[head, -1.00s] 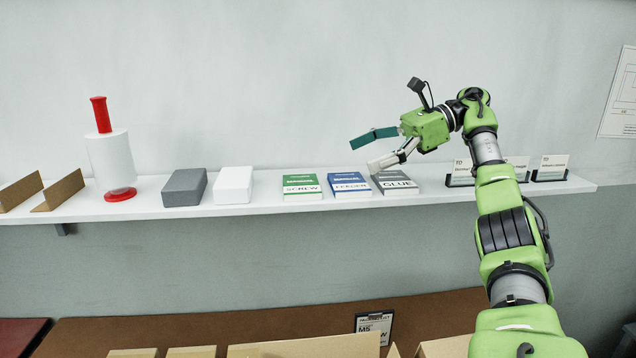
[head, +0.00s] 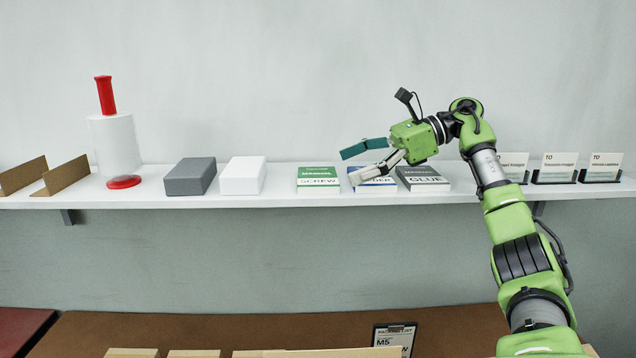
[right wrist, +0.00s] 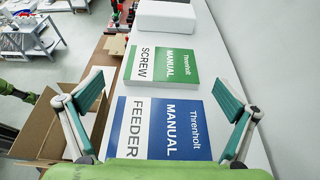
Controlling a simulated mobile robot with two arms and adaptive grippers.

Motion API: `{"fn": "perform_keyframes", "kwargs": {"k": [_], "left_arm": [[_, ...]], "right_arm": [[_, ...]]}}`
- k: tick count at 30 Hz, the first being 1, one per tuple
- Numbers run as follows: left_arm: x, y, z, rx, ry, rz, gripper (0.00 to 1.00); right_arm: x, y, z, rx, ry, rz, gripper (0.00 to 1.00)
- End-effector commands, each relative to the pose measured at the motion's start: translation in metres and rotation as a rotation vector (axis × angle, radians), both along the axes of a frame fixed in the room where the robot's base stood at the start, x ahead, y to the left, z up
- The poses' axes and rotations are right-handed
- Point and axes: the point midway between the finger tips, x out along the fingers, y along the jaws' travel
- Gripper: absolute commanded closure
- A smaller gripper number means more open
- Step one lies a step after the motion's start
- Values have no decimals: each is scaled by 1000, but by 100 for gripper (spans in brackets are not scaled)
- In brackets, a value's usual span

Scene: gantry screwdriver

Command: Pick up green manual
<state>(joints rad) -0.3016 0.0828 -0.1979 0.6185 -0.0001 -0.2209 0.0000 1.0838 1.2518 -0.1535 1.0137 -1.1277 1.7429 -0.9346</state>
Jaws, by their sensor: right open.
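The green manual (head: 318,178), marked SCREW, lies flat on the white shelf, left of the blue manual (head: 374,184). In the right wrist view the green manual (right wrist: 164,65) lies just beyond the blue FEEDER manual (right wrist: 165,128). My right gripper (head: 358,163) is open and empty. In the head view it overlaps the blue manual, a short way right of the green one. In the right wrist view its fingers (right wrist: 165,105) spread on both sides of the blue manual, with the green manual ahead between them. My left gripper is not in view.
A grey GLUE manual (head: 422,178) lies right of the blue one. A white box (head: 242,176), a grey box (head: 190,177) and a red-handled white roll (head: 115,143) stand to the left. Card holders (head: 555,168) stand at the right. Cardboard boxes (right wrist: 42,118) lie below the shelf.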

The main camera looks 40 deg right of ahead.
Motion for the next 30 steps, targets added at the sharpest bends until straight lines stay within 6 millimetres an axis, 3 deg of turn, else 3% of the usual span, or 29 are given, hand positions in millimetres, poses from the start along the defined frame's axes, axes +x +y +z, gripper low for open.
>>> {"fn": "perform_keyframes", "kwargs": {"k": [9,17,18,23,30], "left_arm": [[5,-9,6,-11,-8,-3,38],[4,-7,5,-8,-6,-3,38],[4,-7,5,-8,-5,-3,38],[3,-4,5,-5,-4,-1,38],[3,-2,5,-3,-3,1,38]], "right_arm": [[29,28,-17,-1,1,2,0],[31,31,-18,-1,1,1,0],[31,31,-18,-1,1,1,3],[31,31,-18,-1,0,1,42],[31,31,-18,0,0,1,42]]}}
